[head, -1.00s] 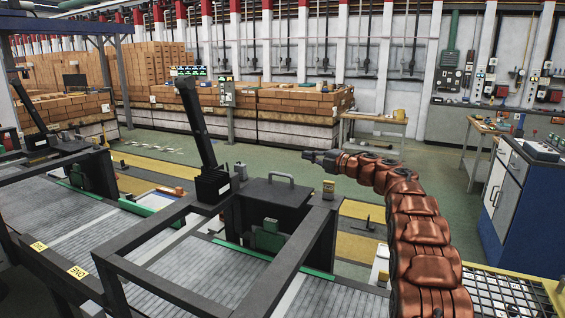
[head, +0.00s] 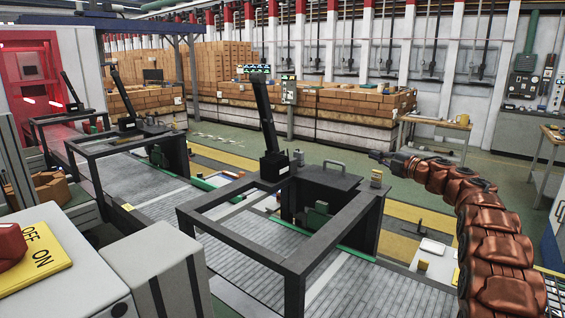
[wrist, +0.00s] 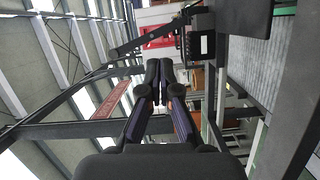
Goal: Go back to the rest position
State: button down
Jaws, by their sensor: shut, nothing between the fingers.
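My gripper (head: 376,155) is at the end of my copper-coloured arm, at the right of the head view. It is raised and points left, over the area behind the black machine frame. In the wrist view its two dark fingers (wrist: 160,75) lie close together with nothing between them. The gripper is shut and empty. In the head view it is small, and its fingertips are hard to make out.
A black frame (head: 240,195) stands over a grey roller conveyor (head: 215,235) left of my arm. A yellow ON/OFF switch plate (head: 42,250) sits on a grey cabinet at lower left. Brick stacks (head: 355,101) and a small table (head: 437,124) stand at the back.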

jog(key=s+d+r+m+t+h, duration=0.2)
jog(key=d+r+m+t+h, duration=0.2)
jog(key=r+m+h, duration=0.55)
jog(key=s+d+f+m+g+h, duration=0.2)
jog(key=s+f+m+g+h, duration=0.25)
jog(key=s+m, duration=0.45)
jog(key=s+a+f+m+g, duration=0.2)
jog(key=s+a+f+g, duration=0.15)
jog(key=s+f, duration=0.7)
jog(key=s+a+f+m+g, duration=0.2)
jog(key=s+f+g, duration=0.3)
jog(key=s, duration=1.1)
jog(key=s+a+f+g+y, duration=0.1)
jog(key=s+a+f+g, duration=0.1)
jog(key=s, duration=0.8)
jog(key=s+a+f+g+y, duration=0.1)
jog(key=s+a+f+g, duration=0.2)
jog(key=s+a, duration=0.3)
jog(key=s+a+f+m+g+y, duration=0.1)
jog(key=s+a+f, duration=0.4)
jog(key=s, duration=1)
jog(key=shift+g+y, duration=0.3)
jog(key=shift+g, duration=0.5)
